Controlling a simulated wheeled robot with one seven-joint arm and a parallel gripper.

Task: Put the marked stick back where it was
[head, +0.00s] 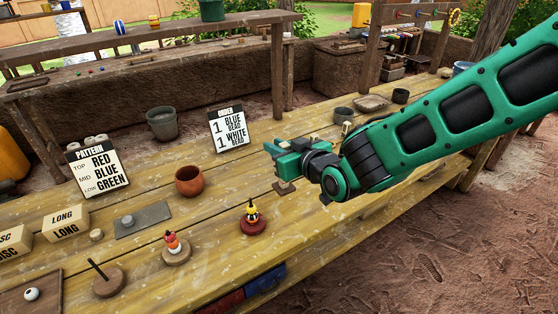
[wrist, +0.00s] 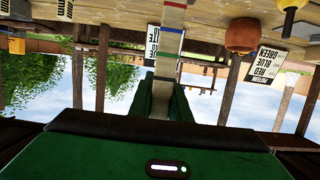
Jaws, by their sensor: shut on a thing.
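The marked stick (wrist: 171,48) is pale and flat, with red and blue bands across it. In the wrist view, which is upside down, it runs from between my fingers to the top edge. My gripper (head: 280,160) is green and shut on the stick, above the table's middle right; it also shows in the wrist view (wrist: 165,88). In the head view the gripper hides most of the stick. A small brown piece (head: 284,187) shows just below the fingers; I cannot tell whether it is part of the stick or rests on the table.
The wooden table (head: 330,210) carries a clay pot (head: 189,181), an order sign (head: 228,130), a pattern sign (head: 97,168), a grey bucket (head: 162,123) and bead-stacked pegs (head: 253,218). Dark bowls (head: 343,114) stand behind my arm. The table's front right is clear.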

